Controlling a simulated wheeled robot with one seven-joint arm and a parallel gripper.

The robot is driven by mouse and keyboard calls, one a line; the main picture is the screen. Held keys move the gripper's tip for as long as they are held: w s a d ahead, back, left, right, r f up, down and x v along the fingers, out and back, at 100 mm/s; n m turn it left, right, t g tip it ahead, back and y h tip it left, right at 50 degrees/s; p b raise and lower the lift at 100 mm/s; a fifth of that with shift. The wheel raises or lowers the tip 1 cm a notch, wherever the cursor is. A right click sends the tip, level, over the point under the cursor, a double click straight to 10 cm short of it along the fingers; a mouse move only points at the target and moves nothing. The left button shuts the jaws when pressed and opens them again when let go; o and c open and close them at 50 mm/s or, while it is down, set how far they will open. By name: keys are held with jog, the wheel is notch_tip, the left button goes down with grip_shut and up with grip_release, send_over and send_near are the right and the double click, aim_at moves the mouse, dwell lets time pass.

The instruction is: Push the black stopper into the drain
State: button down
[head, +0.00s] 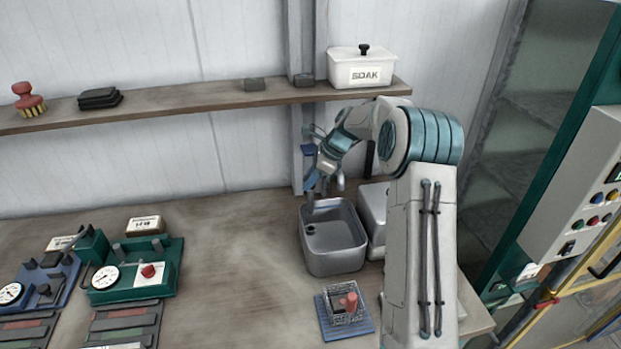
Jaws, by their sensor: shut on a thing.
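My gripper (310,187) is above the back left rim of the sink, pointing down, clear of the sink floor. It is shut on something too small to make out. I cannot clearly identify the black stopper anywhere.
A wire basket on a blue mat (362,329) stands in front of the sink. A green device with a dial (133,272) is at the left. A wooden shelf (190,106) with a white SOAK box (361,69) runs above.

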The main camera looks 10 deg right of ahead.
aim_at(310, 193)
jog(key=shift+f+b, duration=1.25)
jog(key=shift+f, duration=1.3)
jog(key=shift+p, duration=0.45)
jog(key=shift+f+b, duration=0.75)
jog(key=shift+f, duration=0.8)
jog(key=c, duration=1.1)
grip_release()
jog(key=shift+r, duration=0.1)
jog(key=shift+b+v, duration=1.3)
jog(key=shift+v, duration=5.5)
